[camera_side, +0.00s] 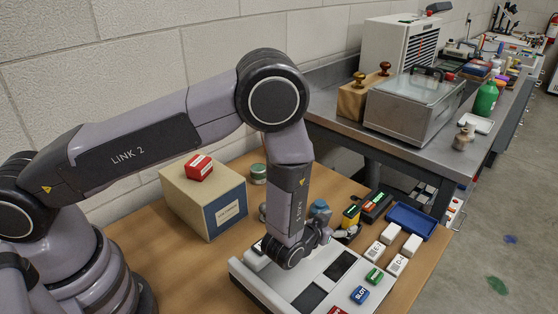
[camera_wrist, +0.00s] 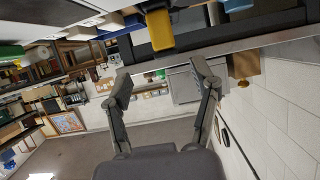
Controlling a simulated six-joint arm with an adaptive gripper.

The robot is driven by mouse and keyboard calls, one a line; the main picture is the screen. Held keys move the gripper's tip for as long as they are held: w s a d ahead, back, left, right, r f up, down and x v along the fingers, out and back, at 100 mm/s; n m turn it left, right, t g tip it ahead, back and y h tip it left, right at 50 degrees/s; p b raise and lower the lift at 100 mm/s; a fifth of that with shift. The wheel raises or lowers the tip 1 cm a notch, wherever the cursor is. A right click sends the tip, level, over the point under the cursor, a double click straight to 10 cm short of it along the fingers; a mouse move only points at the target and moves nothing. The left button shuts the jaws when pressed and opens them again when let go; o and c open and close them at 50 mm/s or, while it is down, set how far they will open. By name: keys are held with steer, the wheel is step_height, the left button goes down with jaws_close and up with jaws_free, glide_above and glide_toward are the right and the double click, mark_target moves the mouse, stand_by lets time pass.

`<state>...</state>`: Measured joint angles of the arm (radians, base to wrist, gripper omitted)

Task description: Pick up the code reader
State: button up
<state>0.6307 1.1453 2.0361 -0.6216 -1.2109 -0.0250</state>
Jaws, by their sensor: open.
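A small upright yellow and dark object (camera_side: 351,215), which looks like the code reader, stands on the wooden table behind the pale console in the side view. In the wrist view its yellow body (camera_wrist: 160,30) shows at the top, between the lines of my two fingers and beyond their tips. My gripper (camera_side: 350,232) is low and level beside it, partly hidden by my wrist. In the wrist view my gripper (camera_wrist: 162,72) is open, its fingers wide apart with nothing between them. Whether a finger touches the object cannot be told.
A pale console (camera_side: 318,270) with dark panels lies under my wrist. A black tray (camera_side: 377,207), a blue tray (camera_side: 411,221) and several white blocks (camera_side: 390,234) crowd the right. A cardboard box (camera_side: 205,205) with a red block (camera_side: 199,167) stands left.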

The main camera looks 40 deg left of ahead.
mark_target(350, 212)
steer(key=x, duration=0.5)
steer(key=shift+w+a+r, duration=0.25)
steer(key=shift+w+a, duration=0.05)
steer(key=shift+w, duration=0.25)
jaws_close()
